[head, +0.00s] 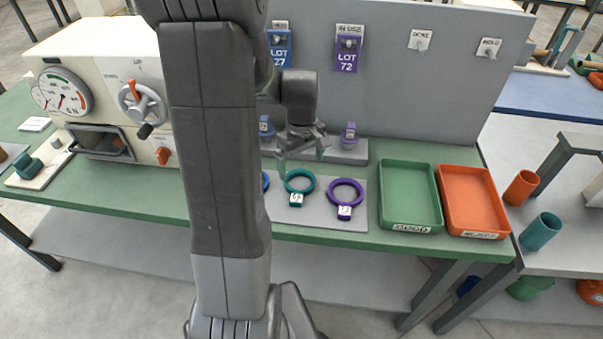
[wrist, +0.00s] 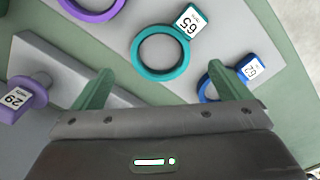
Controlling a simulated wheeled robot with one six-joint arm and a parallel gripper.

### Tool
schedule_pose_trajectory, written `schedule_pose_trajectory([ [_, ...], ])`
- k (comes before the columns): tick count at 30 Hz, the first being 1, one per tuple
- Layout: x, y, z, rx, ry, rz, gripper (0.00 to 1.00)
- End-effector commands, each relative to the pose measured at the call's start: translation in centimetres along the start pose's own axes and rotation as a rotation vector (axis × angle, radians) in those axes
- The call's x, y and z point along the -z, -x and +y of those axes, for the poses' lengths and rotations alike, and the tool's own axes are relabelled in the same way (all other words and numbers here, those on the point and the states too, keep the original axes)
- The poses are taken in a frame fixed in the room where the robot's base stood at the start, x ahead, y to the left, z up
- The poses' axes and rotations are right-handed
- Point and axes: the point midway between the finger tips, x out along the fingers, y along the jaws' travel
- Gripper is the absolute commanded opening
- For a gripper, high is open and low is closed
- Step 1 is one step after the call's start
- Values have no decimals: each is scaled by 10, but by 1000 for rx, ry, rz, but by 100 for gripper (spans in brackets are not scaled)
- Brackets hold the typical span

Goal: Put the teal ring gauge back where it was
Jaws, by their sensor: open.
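The teal ring gauge (head: 300,182) lies flat on a light grey mat (head: 275,220) on the green bench, between a blue ring gauge and a purple one. It also shows in the wrist view (wrist: 162,52), with a white tag that appears to read 65. My gripper (head: 300,160) is open and empty above the back of the mat, apart from the ring. In the wrist view its two green fingertips (wrist: 158,85) point toward the row of rings, the teal ring lying ahead between them. My arm hides part of the mat and bench in the head view.
The purple ring gauge (head: 345,192) and the blue ring gauge (wrist: 212,88) flank the teal one. A grey strip (head: 357,160) behind holds blue and purple plugs. Green (head: 411,225) and orange (head: 497,215) trays stand right. A grey panel (head: 400,100) rises behind; a machine (head: 100,60) stands left.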

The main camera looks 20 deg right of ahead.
Motion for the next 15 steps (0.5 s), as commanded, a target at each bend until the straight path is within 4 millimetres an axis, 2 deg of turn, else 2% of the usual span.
schedule_pose_trajectory([
  [3, 1, 26, 1, -3, 0, 4, 97],
  [6, 0, 41, 0, -2, 0, 3, 97],
  [10, 0, 54, 0, -1, 0, 1, 97],
  [15, 0, 58, 0, 0, 0, 0, 97],
])
